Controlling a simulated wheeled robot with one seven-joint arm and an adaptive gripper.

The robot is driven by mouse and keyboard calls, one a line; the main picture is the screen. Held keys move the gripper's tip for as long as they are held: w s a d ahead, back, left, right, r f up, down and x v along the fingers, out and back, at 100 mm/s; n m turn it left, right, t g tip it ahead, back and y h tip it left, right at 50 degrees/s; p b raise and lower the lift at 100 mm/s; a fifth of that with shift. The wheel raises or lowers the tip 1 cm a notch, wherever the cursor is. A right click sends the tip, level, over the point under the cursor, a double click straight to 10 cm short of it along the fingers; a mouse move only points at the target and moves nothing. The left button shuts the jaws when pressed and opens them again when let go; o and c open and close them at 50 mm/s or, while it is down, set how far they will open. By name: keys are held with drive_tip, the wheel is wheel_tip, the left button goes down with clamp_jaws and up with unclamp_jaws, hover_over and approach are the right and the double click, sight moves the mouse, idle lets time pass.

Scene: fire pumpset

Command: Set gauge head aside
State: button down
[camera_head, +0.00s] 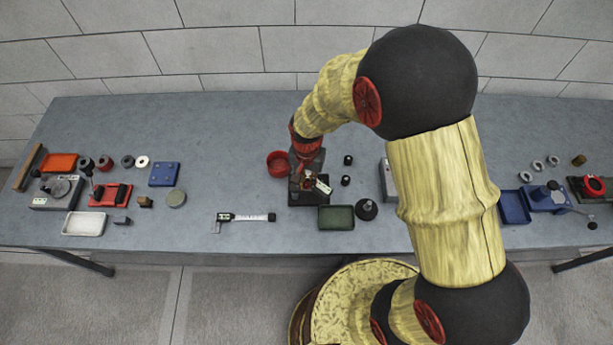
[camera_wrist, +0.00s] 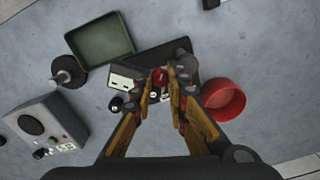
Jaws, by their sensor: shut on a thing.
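My gripper (camera_head: 306,180) points down over a dark stand (camera_head: 308,198) at the middle of the bench. In the wrist view its fingers (camera_wrist: 159,92) are closed around a small dark-and-red part (camera_wrist: 160,76), which I take for the gauge head. The fingers hide much of it. A white-faced display box with black buttons (camera_wrist: 124,88) sits beside the fingertips; it also shows in the head view (camera_head: 323,187). I cannot tell whether the held part is clear of the stand or whether the display belongs to it.
A red bowl (camera_head: 279,162) stands behind left, and an open green tray (camera_head: 337,218) in front. A black knobbed piece (camera_head: 367,210) is right of the tray. A grey instrument box (camera_wrist: 45,125) shows in the wrist view. Bench between caliper and bowl is clear.

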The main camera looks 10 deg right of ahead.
drive_tip(key=shift+s+a+m+p, duration=0.2)
drive_tip(key=shift+s+a+m, duration=0.15)
drive_tip(key=shift+m, duration=1)
drive_tip(key=shift+s+a+m+p, duration=0.25)
drive_tip(key=shift+s+m, duration=0.15)
drive_tip(key=shift+m, duration=0.9)
drive_tip(key=shift+s+a+m+p, duration=0.25)
drive_tip(key=shift+s+m, duration=0.15)
drive_tip(key=shift+m, duration=0.95)
drive_tip(key=c, duration=1.7)
unclamp_jaws()
drive_tip(key=shift+c, duration=0.2)
wheel_tip(320, 180, up, 12)
